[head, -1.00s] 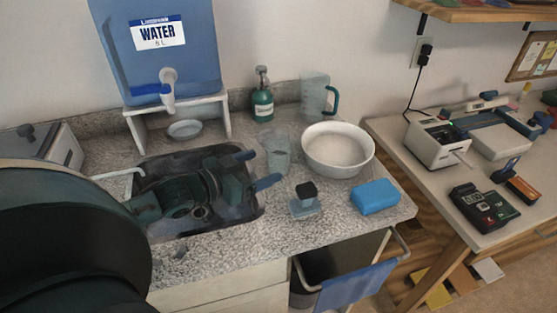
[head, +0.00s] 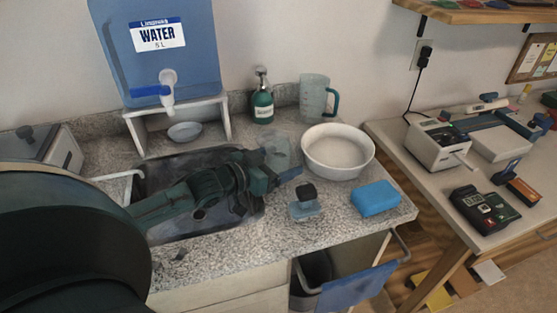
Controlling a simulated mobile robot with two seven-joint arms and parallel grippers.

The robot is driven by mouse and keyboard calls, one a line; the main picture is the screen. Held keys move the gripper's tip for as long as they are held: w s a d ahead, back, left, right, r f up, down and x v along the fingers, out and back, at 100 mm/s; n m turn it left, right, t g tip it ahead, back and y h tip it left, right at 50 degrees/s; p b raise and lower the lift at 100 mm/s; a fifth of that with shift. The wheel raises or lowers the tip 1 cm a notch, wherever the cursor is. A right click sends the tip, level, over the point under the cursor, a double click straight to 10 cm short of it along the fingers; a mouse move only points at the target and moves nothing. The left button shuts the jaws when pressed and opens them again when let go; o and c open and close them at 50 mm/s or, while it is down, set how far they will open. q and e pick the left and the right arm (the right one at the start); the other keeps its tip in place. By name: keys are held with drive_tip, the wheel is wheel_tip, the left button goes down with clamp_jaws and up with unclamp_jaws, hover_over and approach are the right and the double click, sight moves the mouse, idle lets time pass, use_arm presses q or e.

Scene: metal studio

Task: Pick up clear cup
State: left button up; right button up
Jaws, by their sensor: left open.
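The clear cup (head: 277,148) stands on the speckled counter, left of the white bowl. It is see-through, and its lower part is hidden behind my gripper. My left gripper (head: 281,165) reaches in from the left over the sink, with its blue fingers right at the cup. The gripper is open; from this angle I cannot tell whether the fingers touch the cup. My right gripper is not in view.
A brush (head: 305,207) and a blue sponge (head: 376,198) lie in front. The sink (head: 185,225) is below my arm.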

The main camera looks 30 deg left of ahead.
use_arm(q)
drive_tip(key=shift+c, duration=0.6)
drive_tip(key=c, duration=0.9)
drive_tip(key=shift+c, duration=0.3)
drive_tip(key=shift+r, duration=0.2)
